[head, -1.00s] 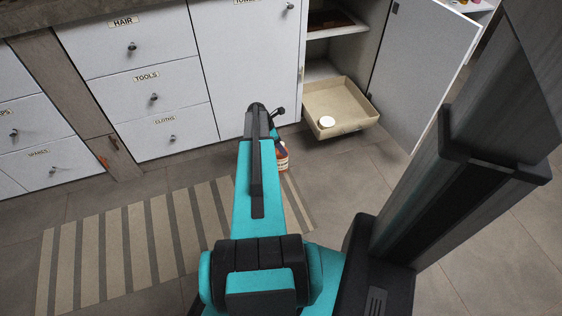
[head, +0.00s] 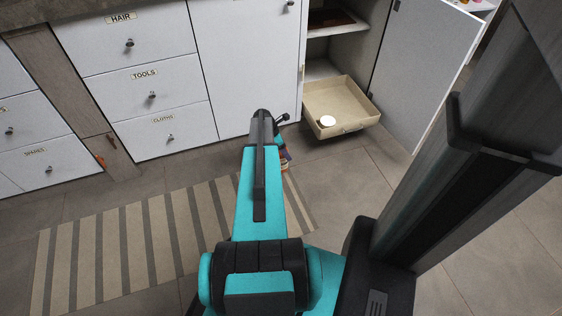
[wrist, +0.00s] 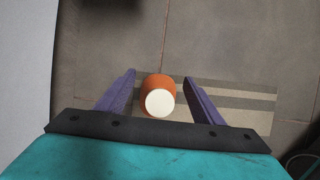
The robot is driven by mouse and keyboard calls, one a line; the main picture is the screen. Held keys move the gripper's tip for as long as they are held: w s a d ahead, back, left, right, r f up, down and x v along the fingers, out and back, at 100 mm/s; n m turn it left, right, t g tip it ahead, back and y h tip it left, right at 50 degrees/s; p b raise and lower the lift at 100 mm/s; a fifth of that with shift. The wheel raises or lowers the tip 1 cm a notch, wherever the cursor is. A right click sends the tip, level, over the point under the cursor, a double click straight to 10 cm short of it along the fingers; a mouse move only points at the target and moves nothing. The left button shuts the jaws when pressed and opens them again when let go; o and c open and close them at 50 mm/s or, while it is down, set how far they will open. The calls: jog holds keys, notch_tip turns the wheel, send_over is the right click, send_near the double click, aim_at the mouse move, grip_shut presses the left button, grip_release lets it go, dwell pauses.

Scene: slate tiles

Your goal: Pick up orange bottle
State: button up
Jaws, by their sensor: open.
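The orange bottle (wrist: 157,84) has a white cap. In the wrist view it is seen from above, between the two purple fingers of my gripper (wrist: 159,76), with a gap on each side. My gripper is open, and the fingers do not touch the bottle. In the head view the bottle (head: 286,163) stands on the tiled floor beside my arm's far end and is mostly hidden by it. My fingers are hidden there too.
A striped rug (head: 130,240) lies on the floor at left. White drawers (head: 150,90) stand behind. At right, a cabinet door (head: 420,70) stands open, and a beige pull-out bin (head: 340,97) holds a white round thing (head: 327,121). Floor right of the bottle is clear.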

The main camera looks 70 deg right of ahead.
dwell(0.5)
grip_shut()
